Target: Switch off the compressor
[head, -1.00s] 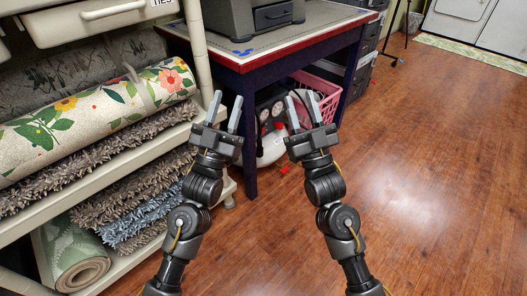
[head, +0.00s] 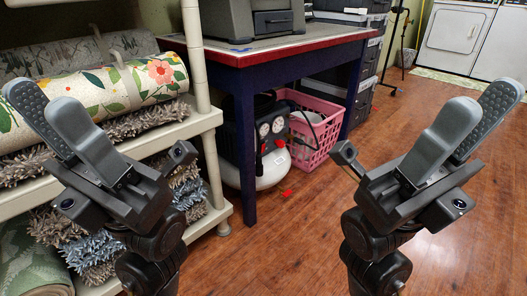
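The compressor (head: 268,172) stands on the floor under the blue table, with a white tank, a dark upper part and two round gauges (head: 270,128) on its front. A small bright red part (head: 286,193) shows at its lower right. The table leg hides part of its left side, and I cannot make out its switch. My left gripper (head: 42,100) is raised in front of the shelf, open and empty. My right gripper (head: 478,105) is raised over the open floor at the right, open and empty. Both are well apart from the compressor.
The blue table (head: 300,46) with a red edge overhangs the compressor; its front leg (head: 247,160) stands close by. A pink basket (head: 312,150) is just right of the compressor. A shelf (head: 205,122) with rolled rugs is at left. Floor at right is clear.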

